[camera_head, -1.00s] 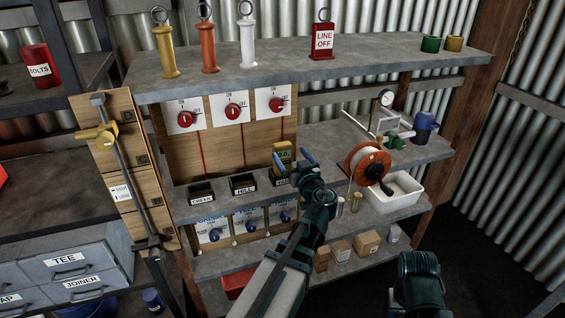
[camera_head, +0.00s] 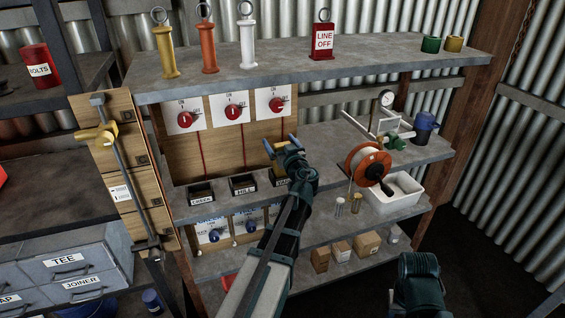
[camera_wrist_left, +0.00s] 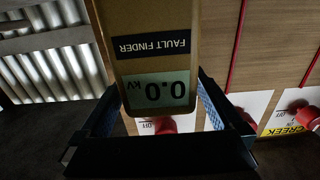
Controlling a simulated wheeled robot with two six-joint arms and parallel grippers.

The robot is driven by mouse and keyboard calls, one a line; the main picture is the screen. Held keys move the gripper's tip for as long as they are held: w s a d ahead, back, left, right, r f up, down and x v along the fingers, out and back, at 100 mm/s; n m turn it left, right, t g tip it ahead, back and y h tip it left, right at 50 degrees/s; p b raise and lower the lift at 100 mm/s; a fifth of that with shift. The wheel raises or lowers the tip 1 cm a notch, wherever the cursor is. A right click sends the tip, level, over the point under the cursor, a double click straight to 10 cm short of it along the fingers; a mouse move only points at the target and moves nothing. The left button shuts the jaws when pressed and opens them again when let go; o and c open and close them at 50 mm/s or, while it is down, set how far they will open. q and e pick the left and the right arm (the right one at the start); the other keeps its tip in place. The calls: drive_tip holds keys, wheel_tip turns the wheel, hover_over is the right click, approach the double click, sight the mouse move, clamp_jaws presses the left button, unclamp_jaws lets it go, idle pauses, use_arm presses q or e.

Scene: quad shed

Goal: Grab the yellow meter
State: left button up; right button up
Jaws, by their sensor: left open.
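The yellow meter (camera_wrist_left: 152,20), marked FAULT FINDER with a display reading 0.0 kV, appears upside down in the left wrist view. Its display end lies between the two fingers of my left gripper (camera_wrist_left: 160,103). The fingers are open, one on each side, with a visible gap at least on the right. In the head view my left gripper (camera_head: 280,143) is at the middle shelf, in front of the meter and covering most of it.
Open bins labelled CREEK (camera_head: 201,194) and HILL (camera_head: 243,184) stand left of the gripper. An orange reel (camera_head: 355,160) and a white tray (camera_head: 407,190) are to the right. Red switches (camera_head: 233,112) are on the panel behind. The upper shelf (camera_head: 270,65) overhangs.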

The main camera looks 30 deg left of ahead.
use_arm(q)
drive_tip(key=shift+w+a, duration=0.1)
clamp_jaws()
idle(0.4)
